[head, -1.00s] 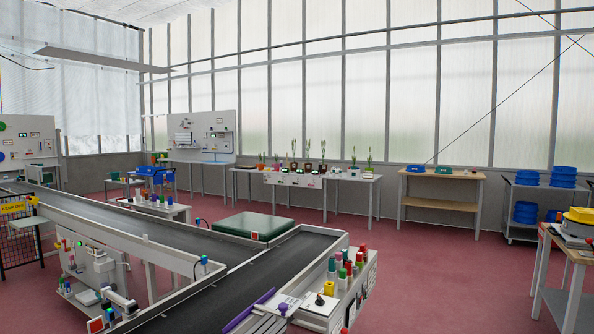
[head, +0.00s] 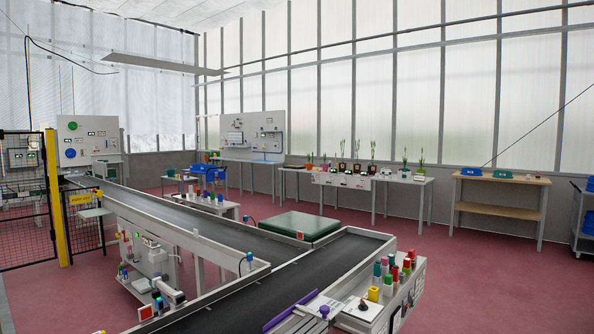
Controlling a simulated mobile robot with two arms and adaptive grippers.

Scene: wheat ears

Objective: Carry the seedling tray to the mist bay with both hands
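I cannot pick out the seedling tray or the mist bay for certain in the head view. Potted plants (head: 357,167) stand in a row on a long white bench (head: 390,179) along the far wall. A small blue bin (head: 471,171) and a green bin (head: 502,173) sit on a wooden-topped bench (head: 535,181) to the right of the plants. Blue containers (head: 206,169) stand on a table at the back left. Neither of my grippers is in view.
A dark conveyor (head: 215,228) with pale side rails fills the foreground. A dark green platform (head: 290,226) lies beside it. A mesh fence with a yellow post (head: 55,195) stands at the left. The red floor (head: 490,280) is open at the right.

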